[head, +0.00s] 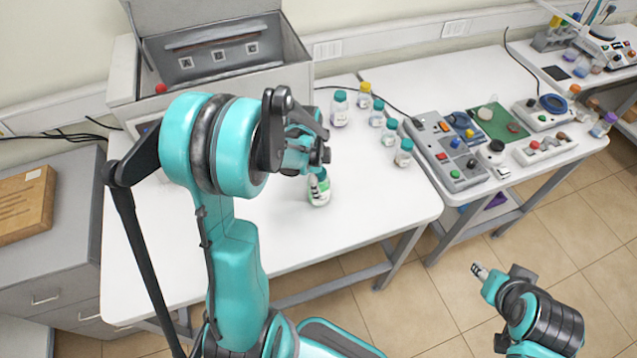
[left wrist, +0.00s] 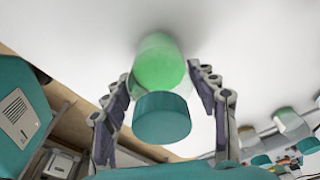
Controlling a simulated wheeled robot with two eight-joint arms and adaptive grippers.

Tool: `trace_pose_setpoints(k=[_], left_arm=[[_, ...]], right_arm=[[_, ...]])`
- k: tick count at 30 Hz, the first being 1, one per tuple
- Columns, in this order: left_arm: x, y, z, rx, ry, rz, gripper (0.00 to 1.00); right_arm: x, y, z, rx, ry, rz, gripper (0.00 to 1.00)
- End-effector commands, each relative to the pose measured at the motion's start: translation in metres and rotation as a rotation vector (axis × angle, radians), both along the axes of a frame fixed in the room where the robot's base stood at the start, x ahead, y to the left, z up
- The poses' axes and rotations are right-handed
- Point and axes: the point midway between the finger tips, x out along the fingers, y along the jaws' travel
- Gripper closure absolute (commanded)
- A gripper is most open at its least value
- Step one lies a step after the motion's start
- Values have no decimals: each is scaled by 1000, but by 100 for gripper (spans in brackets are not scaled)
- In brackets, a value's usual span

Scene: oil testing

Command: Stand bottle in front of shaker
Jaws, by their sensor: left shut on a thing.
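The bottle (head: 319,190) has green in it or on its label and is near the front part of the white table. It also shows in the left wrist view (left wrist: 160,68), with its teal cap (left wrist: 162,117) toward the camera. My left gripper (head: 314,172) is shut on the bottle, a finger on each side. I cannot tell if the bottle's base touches the table. The large grey machine with a raised lid (head: 211,50), seemingly the shaker, stands at the back left, behind the bottle. My right gripper (head: 480,271) is over the floor, its fingers too small to read.
Several capped bottles, one with a teal cap (head: 340,107), stand on the table (head: 270,240) right of my left gripper. A control panel (head: 445,150) sits on the adjoining table. The tabletop around the held bottle is clear.

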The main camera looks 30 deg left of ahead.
Motion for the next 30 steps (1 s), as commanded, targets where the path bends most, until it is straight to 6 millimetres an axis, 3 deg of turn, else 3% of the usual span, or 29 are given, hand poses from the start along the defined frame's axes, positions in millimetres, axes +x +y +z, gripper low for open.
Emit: trace_pose_setpoints(k=[4, 5, 6, 7, 19, 30], left_arm=[[0, 0, -4, 0, 0, 0, 87], [0, 0, -3, 0, 0, 0, 34], [0, 0, -3, 0, 0, 0, 23], [0, 0, -3, 0, 0, 0, 21], [0, 0, 4, 0, 0, 0, 21], [-4, 9, 80, 0, 0, 1, 21]], right_arm=[[0, 0, -5, 0, 0, 0, 60], [0, 0, -4, 0, 0, 0, 60], [0, 0, -3, 0, 0, 0, 60], [0, 0, -3, 0, 0, 0, 60], [0, 0, 2, 0, 0, 0, 60], [0, 0, 21, 0, 0, 0, 60]])
